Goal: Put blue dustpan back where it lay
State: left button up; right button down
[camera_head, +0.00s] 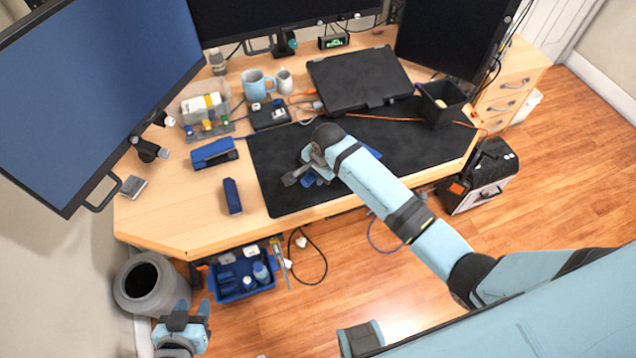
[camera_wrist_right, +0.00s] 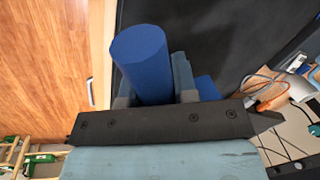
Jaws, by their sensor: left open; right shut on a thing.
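The blue dustpan is mostly hidden under my right gripper (camera_head: 311,172) in the head view; only small blue parts of the dustpan (camera_head: 373,152) show beside the wrist, over the black desk mat (camera_head: 285,150). In the right wrist view, a thick blue round handle of the dustpan (camera_wrist_right: 140,62) sits between my right fingers, which are shut on it. More blue shows to the right of the fingers. I cannot tell whether the dustpan touches the mat. My left gripper (camera_head: 186,312) is open and empty, low over the floor at the bottom left, far from the dustpan.
A closed black laptop (camera_head: 360,78) and a black pen cup (camera_head: 442,103) stand at the back and right. A blue stapler-like thing (camera_head: 213,153) and a dark blue case (camera_head: 232,196) lie left of the mat. A blue crate (camera_head: 240,292) is under the desk's front edge.

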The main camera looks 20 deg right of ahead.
aim_at(316, 189)
jog(key=shift+f, duration=2.65)
jog(key=c, duration=0.9)
grip_release()
notch_tip(316, 189, up, 12)
jog(key=s+d, duration=0.1)
jog(key=s, duration=0.1)
jog(key=s+f+n+t+y, duration=0.2)
jog(key=s+f+n+t, duration=0.2)
jog(key=s+f+n, duration=0.5)
jog(key=s+d+r+n+t, duration=0.1)
jog(key=s+r+n+t, duration=0.2)
jog(key=s, duration=1)
jog(key=n+t, duration=0.2)
jog(key=n, duration=0.1)
jog(key=shift+s+d+p, duration=0.3)
jog(key=shift+s+d, duration=0.05)
jog(key=shift+d, duration=0.05)
